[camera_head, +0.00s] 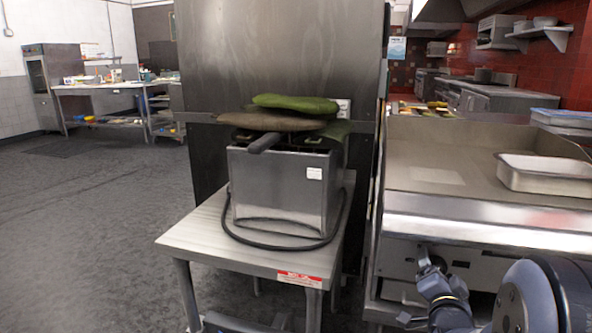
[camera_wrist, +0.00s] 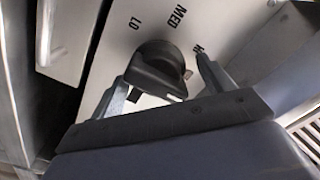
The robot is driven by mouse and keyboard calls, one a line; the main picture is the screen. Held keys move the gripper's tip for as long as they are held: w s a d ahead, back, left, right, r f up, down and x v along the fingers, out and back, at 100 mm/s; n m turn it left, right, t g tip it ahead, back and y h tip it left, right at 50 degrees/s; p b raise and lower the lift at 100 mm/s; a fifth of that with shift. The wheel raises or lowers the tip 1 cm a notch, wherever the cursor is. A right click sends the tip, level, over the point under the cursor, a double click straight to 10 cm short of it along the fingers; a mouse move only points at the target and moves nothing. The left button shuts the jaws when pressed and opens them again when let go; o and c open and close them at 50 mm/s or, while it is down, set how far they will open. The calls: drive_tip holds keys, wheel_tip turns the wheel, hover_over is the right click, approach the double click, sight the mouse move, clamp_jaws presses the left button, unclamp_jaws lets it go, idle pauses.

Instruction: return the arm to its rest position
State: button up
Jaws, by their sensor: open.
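My gripper (camera_wrist: 161,70) is open in the wrist view, with one finger on each side of a black control knob (camera_wrist: 158,68). The knob sits on a metal panel (camera_wrist: 110,40) marked LO and MED, with a third mark partly hidden by the right finger. I cannot tell whether the fingers touch the knob. In the head view my arm (camera_head: 540,295) reaches in from the lower right to the front of the griddle (camera_head: 480,225). The knob is not clear in that view.
A metal table (camera_head: 190,238) left of the griddle bears a steel fryer-like box (camera_head: 270,190) with green and brown pads on top. A steel tray (camera_head: 545,178) sits on the griddle. A tall steel cabinet (camera_head: 285,50) stands behind. The floor at left is clear.

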drive_tip(key=n+p, duration=0.1)
drive_tip(key=n, duration=0.1)
drive_tip(key=n+p, duration=0.4)
drive_tip(key=shift+a+r+n, duration=0.2)
drive_tip(key=shift+r+n, duration=0.1)
drive_tip(key=shift+n, duration=0.1)
drive_tip(key=shift+a+n+p, duration=0.1)
drive_tip(key=shift+n+p, duration=1)
drive_tip(key=shift+p, duration=0.15)
drive_tip(key=shift+f+n+p, duration=0.2)
drive_tip(key=shift+n+p, duration=0.35)
drive_tip(key=shift+n, duration=0.15)
